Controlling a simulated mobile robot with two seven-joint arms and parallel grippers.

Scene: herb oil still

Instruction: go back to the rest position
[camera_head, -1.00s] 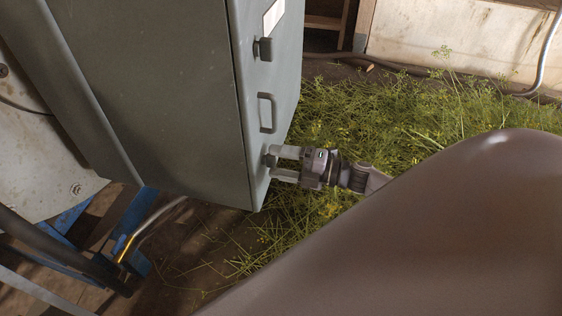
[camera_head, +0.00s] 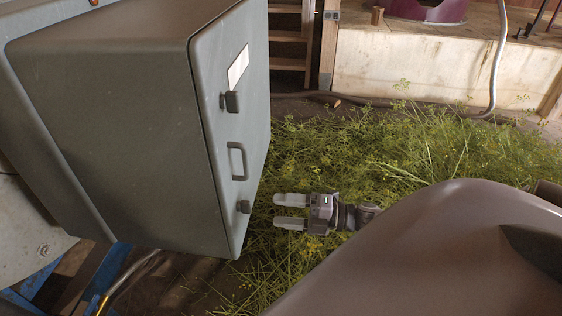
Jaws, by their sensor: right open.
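My right gripper (camera_head: 276,211) is open and empty, its two pale fingers pointing left. It is a short way to the right of the grey metal cabinet (camera_head: 120,130), apart from it. The front looks shut. My left gripper does not show.
Cut green herbs (camera_head: 400,150) cover the floor right of the cabinet. A blue stand (camera_head: 98,268) and a pipe (camera_head: 125,280) are below the cabinet. A hose (camera_head: 380,102) runs along a pale low wall (camera_head: 410,65). Wooden steps (camera_head: 288,36) stand behind. My own arm fills the lower right.

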